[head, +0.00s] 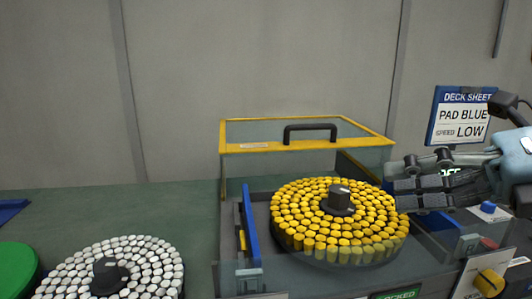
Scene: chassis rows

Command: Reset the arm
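My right gripper (392,178) comes in from the right edge on a pale blue and dark arm. Its dark fingers point left, with a gap between them. They show in front of the right edge of a round rack of yellow-capped tubes (305,225), and I see nothing held between them. I cannot tell its exact height over the rack. My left gripper is not in view.
A machine with a clear, yellow-framed cover (262,133) surrounds the yellow rack. A rack of white-capped tubes (140,262) and a green disc (14,268) are at lower left. A deck sheet sign (460,118) and yellow knob (489,283) are at right.

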